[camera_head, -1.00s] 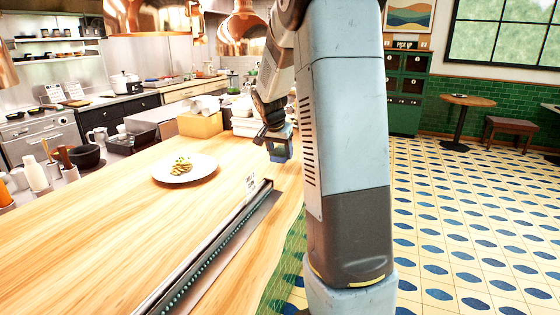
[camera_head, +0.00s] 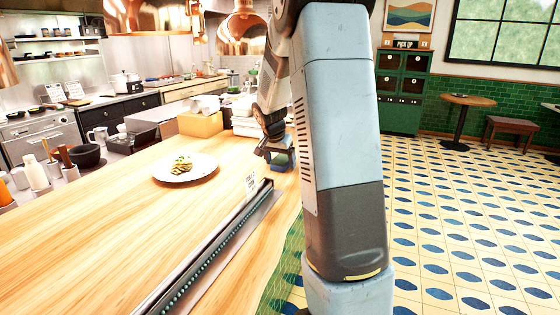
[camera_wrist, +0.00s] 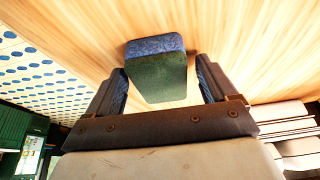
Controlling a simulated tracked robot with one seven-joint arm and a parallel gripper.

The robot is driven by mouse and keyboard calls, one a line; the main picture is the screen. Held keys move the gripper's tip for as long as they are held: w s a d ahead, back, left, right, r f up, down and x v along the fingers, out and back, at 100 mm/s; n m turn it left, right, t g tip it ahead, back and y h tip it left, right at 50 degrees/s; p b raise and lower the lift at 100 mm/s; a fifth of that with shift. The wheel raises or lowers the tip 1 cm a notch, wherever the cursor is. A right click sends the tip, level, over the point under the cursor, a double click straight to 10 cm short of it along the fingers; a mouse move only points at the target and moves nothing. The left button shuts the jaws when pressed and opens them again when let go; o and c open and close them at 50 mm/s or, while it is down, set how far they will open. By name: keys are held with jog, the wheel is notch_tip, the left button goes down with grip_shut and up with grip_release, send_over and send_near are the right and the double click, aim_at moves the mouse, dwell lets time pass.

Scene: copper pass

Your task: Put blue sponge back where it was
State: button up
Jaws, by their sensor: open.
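The blue sponge (camera_wrist: 158,68), blue on one face and dark green on another, is on the wooden counter (camera_wrist: 240,50) in the wrist view. My gripper (camera_wrist: 161,82) is open, with one finger on each side of the sponge and a visible gap to both. In the head view my gripper (camera_head: 274,152) is low at the counter's right side, beyond the metal rail. The sponge shows there as a small blue-green patch (camera_head: 282,161), partly hidden by my gripper.
A white plate (camera_head: 205,172) with food lies on the counter left of my gripper. A long metal ticket rail (camera_head: 215,240) runs along the counter's near right edge. A cardboard box (camera_head: 200,125) and white stacked containers (camera_head: 246,126) stand behind. Bare counter lies at front left.

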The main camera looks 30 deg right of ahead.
jog(key=shift+r, duration=0.1)
jog(key=v, duration=1.1)
jog(key=s+a+r+n+t+y, duration=0.1)
jog(key=s+a+r+n, duration=0.2)
jog(key=s+a, duration=0.35)
jog(key=s+a+r+n+y, duration=0.1)
jog(key=s+a+r+n, duration=0.15)
jog(key=s, duration=0.65)
jog(key=s+a+f+n+t, duration=0.1)
jog(key=s+a+n, duration=0.1)
jog(key=s+a, duration=0.2)
jog(key=s+a+f+n+y, duration=0.1)
jog(key=s+a+n, duration=0.2)
jog(key=s, duration=0.8)
jog(key=shift+a+t, duration=0.4)
jog(key=shift+a, duration=0.05)
jog(key=shift+s, duration=0.15)
